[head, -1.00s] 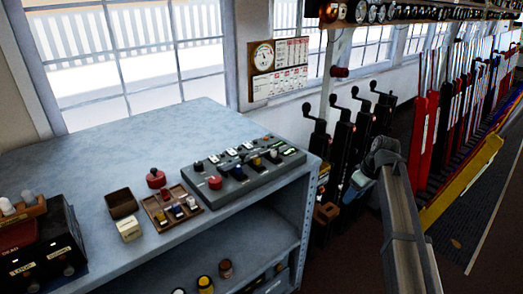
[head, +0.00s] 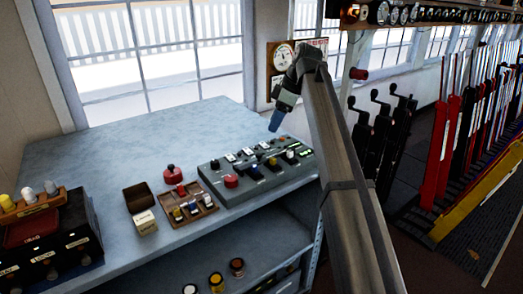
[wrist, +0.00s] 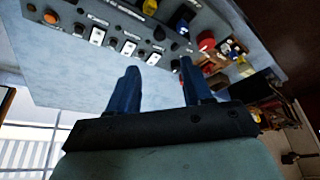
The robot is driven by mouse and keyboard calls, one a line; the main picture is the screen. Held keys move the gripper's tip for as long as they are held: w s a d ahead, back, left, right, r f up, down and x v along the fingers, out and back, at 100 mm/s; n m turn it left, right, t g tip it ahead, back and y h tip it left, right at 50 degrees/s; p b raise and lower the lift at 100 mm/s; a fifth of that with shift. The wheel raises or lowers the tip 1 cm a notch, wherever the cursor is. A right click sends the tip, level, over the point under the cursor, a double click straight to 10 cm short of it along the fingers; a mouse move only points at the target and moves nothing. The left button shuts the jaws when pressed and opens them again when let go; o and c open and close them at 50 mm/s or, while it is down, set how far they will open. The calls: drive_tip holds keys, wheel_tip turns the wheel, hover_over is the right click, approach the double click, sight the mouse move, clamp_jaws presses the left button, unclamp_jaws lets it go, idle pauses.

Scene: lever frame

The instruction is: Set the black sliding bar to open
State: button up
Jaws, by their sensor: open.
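I cannot pick out the black sliding bar for certain in either view. The grey control panel (head: 225,191) lies on the blue-grey bench and carries white-faced switches, black knobs, a red button, and blue and yellow parts. It also fills the upper part of the wrist view (wrist: 75,38). My gripper (head: 274,124) is above the panel's far right part in the head view, apart from it. In the wrist view its two blue fingers (wrist: 159,70) are spread with nothing between them, pointing towards the panel. My arm covers what lies behind it.
A wooden tray (head: 184,222) of small coloured parts, a brown box (head: 138,196) and a black labelled box (head: 75,225) stand left of the panel. Black crank levers (head: 381,125) and red levers (head: 447,150) stand to the right. The rear bench top is clear.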

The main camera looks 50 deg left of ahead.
sight(259, 154)
drive_tip(key=x, duration=1.2)
drive_tip(key=shift+f, duration=0.1)
clamp_jaws()
idle(0.4)
